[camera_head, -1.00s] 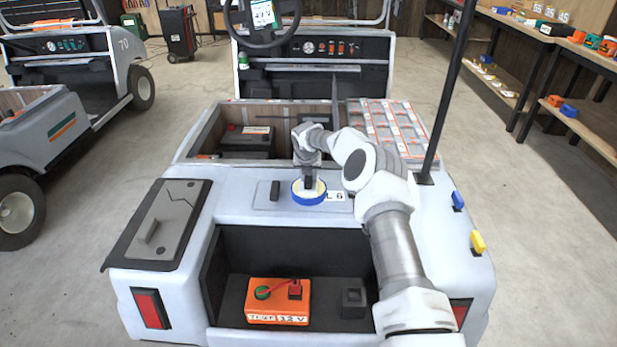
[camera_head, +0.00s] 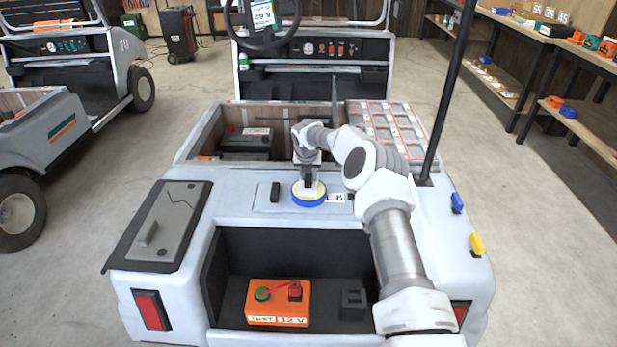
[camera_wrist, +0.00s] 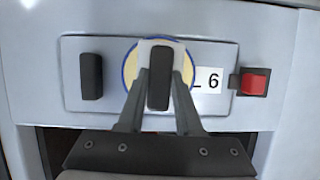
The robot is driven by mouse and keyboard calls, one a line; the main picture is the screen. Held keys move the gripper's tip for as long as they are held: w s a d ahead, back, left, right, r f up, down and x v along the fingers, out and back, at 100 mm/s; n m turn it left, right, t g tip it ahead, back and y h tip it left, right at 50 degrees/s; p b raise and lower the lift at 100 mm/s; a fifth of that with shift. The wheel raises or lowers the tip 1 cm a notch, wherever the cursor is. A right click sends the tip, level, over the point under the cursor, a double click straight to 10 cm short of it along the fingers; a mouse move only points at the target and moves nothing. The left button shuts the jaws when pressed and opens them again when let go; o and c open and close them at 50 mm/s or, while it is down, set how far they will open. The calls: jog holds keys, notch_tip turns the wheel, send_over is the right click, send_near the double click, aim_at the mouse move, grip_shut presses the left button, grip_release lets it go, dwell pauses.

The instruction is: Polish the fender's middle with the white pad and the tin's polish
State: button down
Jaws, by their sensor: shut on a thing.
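My gripper (camera_wrist: 159,85) is shut on the dark upright handle of the white pad (camera_wrist: 150,42). The pad is over the round blue-rimmed tin (camera_head: 309,203), within its rim as seen from above. Pale yellow polish shows around the pad in the wrist view (camera_wrist: 130,68). I cannot tell how firmly the pad touches the polish. The tin stands on a plate on the cart's rear deck, beside a label ending in 6. A grey panel (camera_head: 178,225) with a dark jagged line and a raised block lies at the deck's left; I cannot tell whether it is the fender.
A black upright block (camera_wrist: 91,76) stands left of the tin, and a red switch (camera_wrist: 254,83) is to its right. An orange tester box (camera_head: 278,302) sits in the open bay below. A black post (camera_head: 447,90) rises at right. Blue (camera_head: 457,202) and yellow (camera_head: 477,244) clips sit on the right edge.

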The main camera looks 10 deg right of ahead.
aim_at(308, 176)
jog(key=shift+r+p, duration=1.35)
jog(key=shift+r, duration=1.35)
jog(key=shift+r, duration=0.1)
